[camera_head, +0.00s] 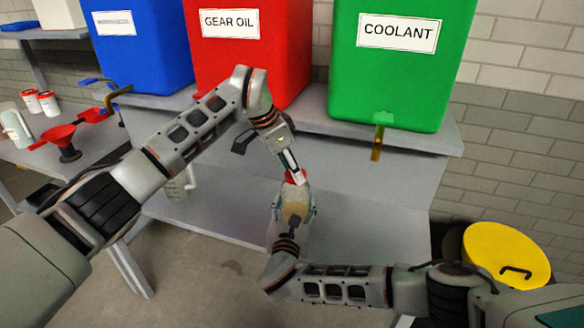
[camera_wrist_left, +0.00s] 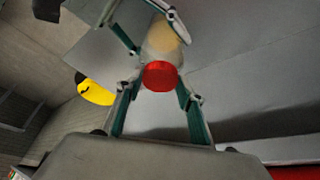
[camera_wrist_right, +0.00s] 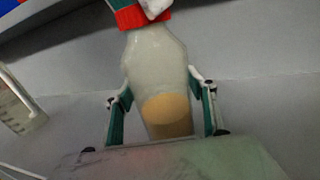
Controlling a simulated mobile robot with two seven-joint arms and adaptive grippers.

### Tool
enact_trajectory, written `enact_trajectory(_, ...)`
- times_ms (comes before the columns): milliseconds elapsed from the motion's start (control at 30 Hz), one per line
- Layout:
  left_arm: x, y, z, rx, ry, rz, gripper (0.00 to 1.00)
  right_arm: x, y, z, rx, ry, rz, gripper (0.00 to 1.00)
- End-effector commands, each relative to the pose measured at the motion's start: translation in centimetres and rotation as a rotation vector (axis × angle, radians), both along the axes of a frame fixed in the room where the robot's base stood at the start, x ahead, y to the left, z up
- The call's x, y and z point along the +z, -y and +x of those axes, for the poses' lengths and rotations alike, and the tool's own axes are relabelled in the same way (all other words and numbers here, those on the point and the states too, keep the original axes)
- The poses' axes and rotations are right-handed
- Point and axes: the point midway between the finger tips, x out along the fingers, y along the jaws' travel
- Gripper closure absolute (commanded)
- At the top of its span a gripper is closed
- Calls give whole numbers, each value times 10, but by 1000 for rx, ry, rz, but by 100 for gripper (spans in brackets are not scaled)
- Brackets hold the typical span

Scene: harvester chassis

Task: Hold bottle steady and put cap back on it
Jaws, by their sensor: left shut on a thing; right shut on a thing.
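The bottle (camera_wrist_right: 152,65) is translucent with amber liquid low inside. My right gripper (camera_head: 294,212) is shut around its body, with one finger on each side in the right wrist view (camera_wrist_right: 161,95). The red cap (camera_wrist_left: 160,75) sits between the fingers of my left gripper (camera_head: 292,170), which is shut on it. The cap is at the bottle's mouth, in line with the neck in the right wrist view (camera_wrist_right: 140,17). Whether it is seated or just touching, I cannot tell. Left fingers hide part of the cap.
Blue, red GEAR OIL (camera_head: 236,50) and green COOLANT (camera_head: 390,70) tanks stand on a raised grey shelf behind. A brass spout (camera_head: 377,145) hangs from the green tank. A clear jug (camera_head: 178,186) stands left. A yellow-lidded bin (camera_head: 505,255) is right.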

Motion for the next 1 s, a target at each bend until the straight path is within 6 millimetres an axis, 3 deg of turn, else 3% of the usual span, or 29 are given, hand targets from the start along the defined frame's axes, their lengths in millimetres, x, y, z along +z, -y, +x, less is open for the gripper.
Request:
enact_trajectory(33,-1,0,0,0,0,0,71,0,0,0,0,-1,0,83)
enact_trajectory(67,-1,0,0,0,0,0,71,0,0,0,0,-1,0,100)
enact_trajectory(500,-2,-1,2,-289,-3,1,71,0,0,0,0,-1,0,100)
enact_trajectory(800,-1,0,2,-301,-1,-1,71,0,0,0,0,-1,0,100)
enact_trajectory(833,-1,0,2,-301,-1,-1,55,0,0,0,0,-1,0,100)
enact_trajectory(867,-1,0,2,-301,-1,-1,47,0,0,0,0,-1,0,100)
enact_trajectory(1000,-1,-1,3,-300,-1,-1,46,0,0,0,0,-1,0,100)
